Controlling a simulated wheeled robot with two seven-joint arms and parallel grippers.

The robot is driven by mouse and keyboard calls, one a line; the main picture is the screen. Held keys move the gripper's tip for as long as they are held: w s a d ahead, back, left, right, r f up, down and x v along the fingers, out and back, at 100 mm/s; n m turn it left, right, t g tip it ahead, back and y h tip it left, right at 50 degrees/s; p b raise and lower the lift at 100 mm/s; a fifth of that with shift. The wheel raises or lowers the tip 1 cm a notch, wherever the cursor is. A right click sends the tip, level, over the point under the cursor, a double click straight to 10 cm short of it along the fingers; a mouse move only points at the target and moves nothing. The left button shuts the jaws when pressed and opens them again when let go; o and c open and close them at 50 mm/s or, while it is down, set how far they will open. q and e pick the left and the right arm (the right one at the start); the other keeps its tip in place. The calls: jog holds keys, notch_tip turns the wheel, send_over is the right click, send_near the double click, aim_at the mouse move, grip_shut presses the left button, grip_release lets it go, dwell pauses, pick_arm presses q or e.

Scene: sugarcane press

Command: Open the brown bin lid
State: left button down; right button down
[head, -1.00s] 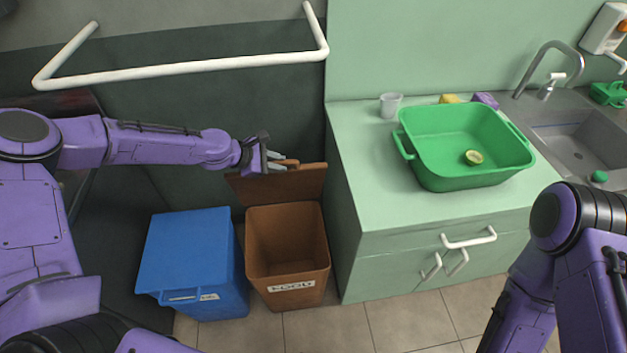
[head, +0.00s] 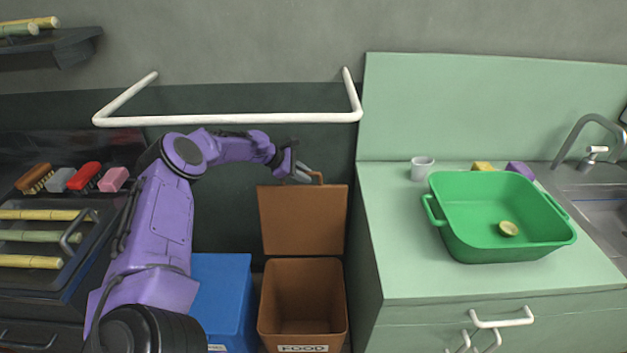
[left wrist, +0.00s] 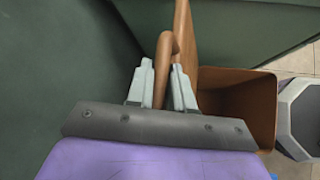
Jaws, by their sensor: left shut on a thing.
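The brown bin (head: 303,308) stands on the floor left of the green counter, with a FOOD label on its front. Its brown lid (head: 303,220) is raised upright at the back, and the bin's mouth is uncovered. My left gripper (head: 303,176) is at the lid's top edge, shut on the lid's brown handle. In the left wrist view, the two grey fingers (left wrist: 162,84) close around the handle (left wrist: 164,55), and the bin's opening (left wrist: 237,95) shows at right. My right gripper is out of view.
A blue bin (head: 222,290) stands left of the brown one, partly behind my left arm. A white wall rail (head: 230,119) runs above the lid. The counter (head: 400,270) at right holds a green basin (head: 480,240). Sugarcane pieces (head: 40,236) lie at left.

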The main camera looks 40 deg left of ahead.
pick_arm(q)
jog(key=shift+f, duration=0.1)
jog(key=c, duration=1.1)
grip_release()
jog(key=v, duration=0.3)
jog(key=shift+w, duration=0.1)
jog(key=s+a, duration=0.6)
jog(key=s, duration=0.4)
jog(key=shift+s+a+p, duration=0.2)
jog(key=shift+a+p, duration=0.15)
jog(key=shift+p, duration=0.05)
